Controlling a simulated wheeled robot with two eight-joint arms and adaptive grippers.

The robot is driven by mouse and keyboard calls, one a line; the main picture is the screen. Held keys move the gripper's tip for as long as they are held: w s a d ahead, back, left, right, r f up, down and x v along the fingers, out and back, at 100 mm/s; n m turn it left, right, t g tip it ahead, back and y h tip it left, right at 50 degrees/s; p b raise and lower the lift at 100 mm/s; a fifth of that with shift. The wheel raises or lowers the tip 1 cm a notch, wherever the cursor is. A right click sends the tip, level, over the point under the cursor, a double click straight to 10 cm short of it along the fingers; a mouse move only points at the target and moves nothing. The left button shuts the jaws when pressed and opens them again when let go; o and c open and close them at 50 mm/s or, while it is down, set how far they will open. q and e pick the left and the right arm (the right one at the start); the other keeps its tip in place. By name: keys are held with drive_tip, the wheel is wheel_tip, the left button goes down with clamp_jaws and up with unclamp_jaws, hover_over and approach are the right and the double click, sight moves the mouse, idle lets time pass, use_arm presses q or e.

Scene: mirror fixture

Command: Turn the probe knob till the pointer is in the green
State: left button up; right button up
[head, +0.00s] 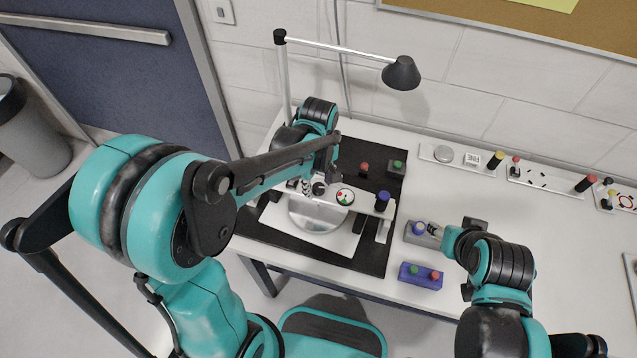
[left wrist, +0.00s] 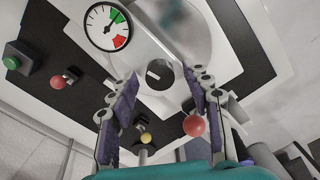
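The probe knob (left wrist: 159,74) is a round black knob with a white line, seen beyond my left fingertips in the left wrist view. My left gripper (left wrist: 165,88) is open, its purple-padded fingers on either side of the knob; I cannot tell whether they touch it. The gauge (left wrist: 107,27) has a white face with a green and a red sector; its thin pointer seems to lean up-right toward the green, but exactly where it ends is unclear. The gauge also shows in the head view (head: 345,197), on the mirror fixture. My right gripper (head: 440,235) is low over the table; its fingers are unclear.
A round mirror (head: 312,215) lies under the fixture's bridge. A lamp (head: 401,73) overhangs the back. Panels line the wall side.

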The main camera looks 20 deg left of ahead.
sight(318, 187)
use_arm(q)
wheel_tip(318, 187, up, 12)
idle(0.6)
idle(0.7)
drive_tip(key=s+a+f+m+t, duration=0.1)
drive_tip(key=s+a+m+t, duration=0.1)
drive_tip(key=s+m, duration=0.3)
drive_tip(key=s+a+f+m+t, duration=0.1)
drive_tip(key=s+a+m+t, duration=0.1)
drive_tip(key=s+m+t, duration=0.3)
drive_tip(key=shift+s+a+f+m, duration=0.15)
drive_tip(key=shift+a+f+m, duration=0.1)
drive_tip(key=shift+m, duration=0.25)
idle(1.4)
